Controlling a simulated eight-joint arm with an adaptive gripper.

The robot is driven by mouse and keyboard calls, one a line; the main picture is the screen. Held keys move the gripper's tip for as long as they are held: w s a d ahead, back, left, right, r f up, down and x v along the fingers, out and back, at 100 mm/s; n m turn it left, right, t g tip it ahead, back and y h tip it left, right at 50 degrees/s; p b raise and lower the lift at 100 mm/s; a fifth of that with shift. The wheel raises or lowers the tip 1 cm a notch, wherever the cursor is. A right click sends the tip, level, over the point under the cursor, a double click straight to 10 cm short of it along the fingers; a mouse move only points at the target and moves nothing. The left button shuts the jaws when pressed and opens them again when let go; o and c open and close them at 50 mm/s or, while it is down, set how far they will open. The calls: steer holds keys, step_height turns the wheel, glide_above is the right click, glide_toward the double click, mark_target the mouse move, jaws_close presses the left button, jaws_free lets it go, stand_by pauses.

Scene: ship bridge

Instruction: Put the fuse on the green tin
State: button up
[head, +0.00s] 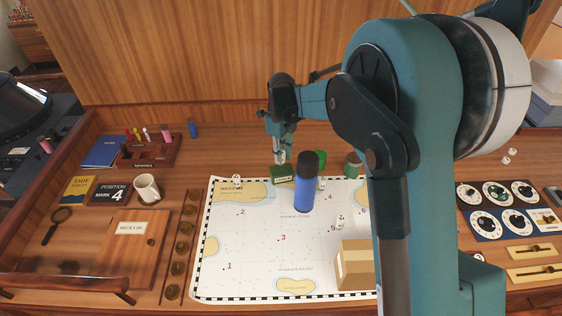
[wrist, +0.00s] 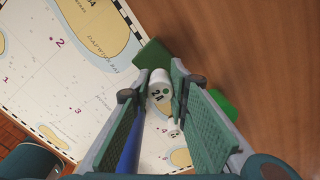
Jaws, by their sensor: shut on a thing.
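My gripper (head: 281,157) is at the back of the chart, over a green labelled box (head: 282,174). In the wrist view its fingers are shut on a small white fuse (wrist: 159,87) with dark figures and a green spot. The green box also shows in the wrist view (wrist: 151,55), just beyond the fingertips. A second green thing (head: 320,156) stands to the right, partly hidden by the blue cylinder; it shows beside the right finger (wrist: 222,103). I cannot tell for certain which of the two is the green tin, or whether the fuse touches anything below.
A tall blue cylinder (head: 304,187) with a black top stands on the chart (head: 255,240), right of my gripper. A cardboard box (head: 356,264) and a white piece (head: 341,222) are nearer. A greenish can (head: 353,165) stands at the back. The chart's left half is mostly clear.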

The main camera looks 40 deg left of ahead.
steer(key=shift+f, duration=1.65)
steer(key=shift+f, duration=0.15)
steer(key=o, duration=0.9)
step_height(320, 180, up, 12)
steer(key=shift+r+b, duration=0.15)
steer(key=shift+b, duration=0.15)
